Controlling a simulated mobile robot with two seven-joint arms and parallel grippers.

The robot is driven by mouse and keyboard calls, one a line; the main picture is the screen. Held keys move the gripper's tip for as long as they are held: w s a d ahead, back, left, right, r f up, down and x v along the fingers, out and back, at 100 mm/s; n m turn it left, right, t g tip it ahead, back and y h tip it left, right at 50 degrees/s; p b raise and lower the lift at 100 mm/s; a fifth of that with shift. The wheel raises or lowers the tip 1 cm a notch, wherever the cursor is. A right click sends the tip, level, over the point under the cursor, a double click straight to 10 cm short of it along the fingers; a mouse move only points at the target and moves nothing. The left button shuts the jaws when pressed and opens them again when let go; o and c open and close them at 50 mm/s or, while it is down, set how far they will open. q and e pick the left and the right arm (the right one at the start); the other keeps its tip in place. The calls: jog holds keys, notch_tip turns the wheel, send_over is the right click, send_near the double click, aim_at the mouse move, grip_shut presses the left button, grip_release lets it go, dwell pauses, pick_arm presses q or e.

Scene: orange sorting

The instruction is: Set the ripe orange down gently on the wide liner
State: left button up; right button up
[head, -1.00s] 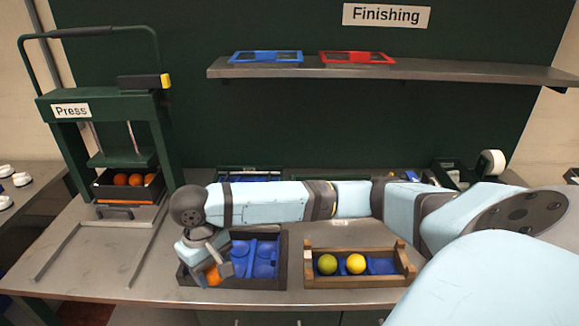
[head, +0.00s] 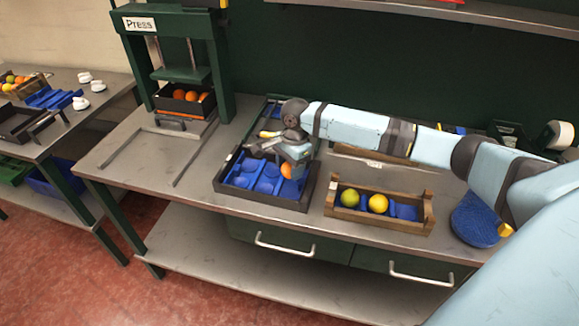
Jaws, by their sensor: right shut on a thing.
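My right gripper (head: 292,151) reaches in from the right and is shut on an orange fruit (head: 287,170). The orange is over the right part of a dark crate (head: 262,200). A wide blue liner (head: 241,181) with several round hollows lies in that crate, and the hollows I can see are empty. The gripper hides the crate's back right part. I cannot tell whether the orange touches the liner. My left gripper is not in view.
A wooden crate (head: 378,222) with a green fruit (head: 350,198) and a yellow fruit (head: 378,204) stands just right. The green press (head: 180,75) holds a crate of oranges at the back left. A round blue pad (head: 475,222) lies right. The table front left is clear.

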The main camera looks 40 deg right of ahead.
jog(key=shift+s+f+b, duration=0.1)
jog(key=shift+f+b, duration=1.8)
jog(key=shift+b, duration=0.5)
jog(key=shift+f+b, duration=0.55)
jog(key=shift+b, duration=0.25)
jog(key=shift+f, duration=1.3)
jog(key=shift+f, duration=0.1)
jog(key=o, duration=1)
jog(key=shift+p, duration=0.3)
